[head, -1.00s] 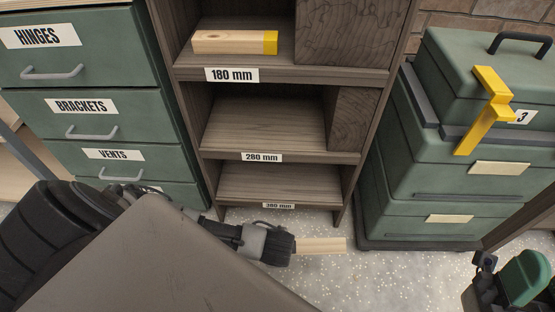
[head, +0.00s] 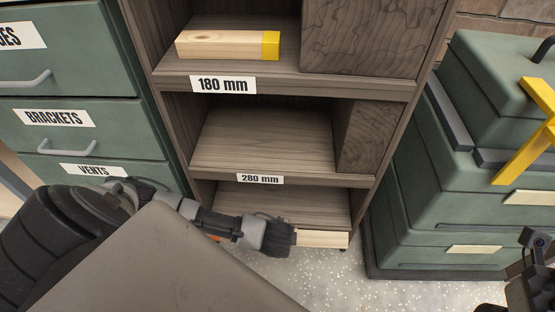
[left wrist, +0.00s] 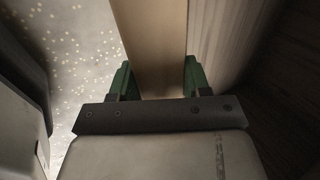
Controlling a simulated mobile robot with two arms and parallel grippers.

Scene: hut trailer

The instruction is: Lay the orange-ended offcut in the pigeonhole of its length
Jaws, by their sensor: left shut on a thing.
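My left gripper (head: 290,240) is shut on a pale wooden offcut (head: 322,239), held level in front of the lowest pigeonhole (head: 300,203). A small orange patch shows on the other side of the gripper, partly hidden by my arm; it may be the offcut's orange end. In the left wrist view the offcut (left wrist: 155,50) runs between the two green fingers. The middle pigeonhole (head: 265,140) is labelled 280 mm and looks empty. The top one (head: 240,27) is labelled 180 mm. My right gripper (head: 530,285) is cut off at the lower right; its jaws are unclear.
A yellow-ended block (head: 228,45) lies in the 180 mm pigeonhole. Green labelled drawers (head: 80,95) stand left of the shelf. Stacked green cases (head: 480,180) with a yellow bracket (head: 540,130) stand right. Speckled floor shows below.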

